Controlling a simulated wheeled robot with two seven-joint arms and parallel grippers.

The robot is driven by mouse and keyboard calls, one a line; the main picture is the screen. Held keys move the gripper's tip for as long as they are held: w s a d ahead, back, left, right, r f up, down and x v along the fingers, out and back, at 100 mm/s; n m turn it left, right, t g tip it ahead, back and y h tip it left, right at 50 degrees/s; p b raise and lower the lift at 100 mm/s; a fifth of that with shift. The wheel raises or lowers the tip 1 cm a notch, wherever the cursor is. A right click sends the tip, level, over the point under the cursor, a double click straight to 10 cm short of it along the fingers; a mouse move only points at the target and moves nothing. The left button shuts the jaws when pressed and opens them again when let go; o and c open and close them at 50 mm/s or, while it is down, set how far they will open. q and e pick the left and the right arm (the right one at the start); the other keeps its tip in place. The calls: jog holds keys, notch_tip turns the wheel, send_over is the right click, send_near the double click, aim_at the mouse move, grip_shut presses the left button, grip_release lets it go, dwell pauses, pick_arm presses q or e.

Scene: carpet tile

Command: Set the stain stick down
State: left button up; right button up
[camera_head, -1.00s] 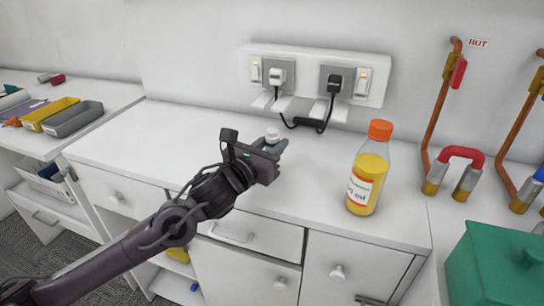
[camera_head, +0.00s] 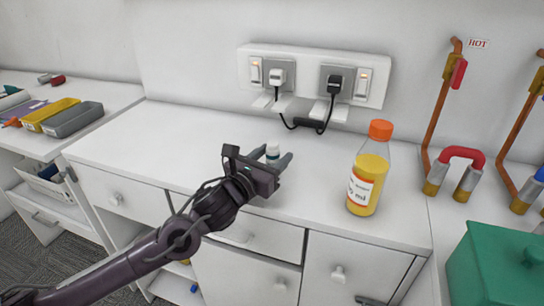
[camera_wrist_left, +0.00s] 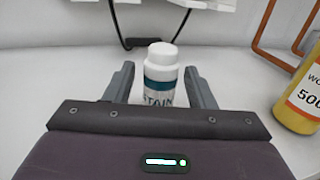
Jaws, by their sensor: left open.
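The stain stick is a small white bottle with a white cap and a teal label. In the left wrist view the stain stick (camera_wrist_left: 160,75) stands upright on the white counter, between the two open fingers of my left gripper (camera_wrist_left: 162,85), with a gap on each side. In the head view the stain stick (camera_head: 272,151) shows only its upper part, between the fingertips of my left gripper (camera_head: 273,160); the gripper hides its lower part. My right gripper is not in view.
A bottle of yellow liquid with an orange cap (camera_head: 370,168) stands to the right on the counter (camera_head: 180,135). A socket panel (camera_head: 315,75) with two plugs and a black cable is on the wall behind. A green box (camera_head: 495,265) is at lower right. The counter's left part is clear.

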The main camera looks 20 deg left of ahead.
pick_arm(q)
jog(key=shift+r, duration=0.15)
jog(key=shift+s+a+f, duration=0.15)
jog(key=shift+s, duration=0.45)
jog(key=shift+s+a+f, duration=0.15)
jog(key=shift+s, duration=0.4)
jog(key=b+v, duration=0.2)
jog(key=v, duration=0.5)
jog(key=shift+s+a, duration=0.2)
jog(key=shift+s, duration=0.05)
jog(key=shift+v, duration=0.95)
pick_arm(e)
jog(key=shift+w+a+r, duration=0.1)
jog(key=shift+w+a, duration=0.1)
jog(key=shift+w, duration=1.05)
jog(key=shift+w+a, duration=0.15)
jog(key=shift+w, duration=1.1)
pick_arm(q)
jog(key=shift+d+r, duration=0.1)
jog(key=shift+r, duration=0.15)
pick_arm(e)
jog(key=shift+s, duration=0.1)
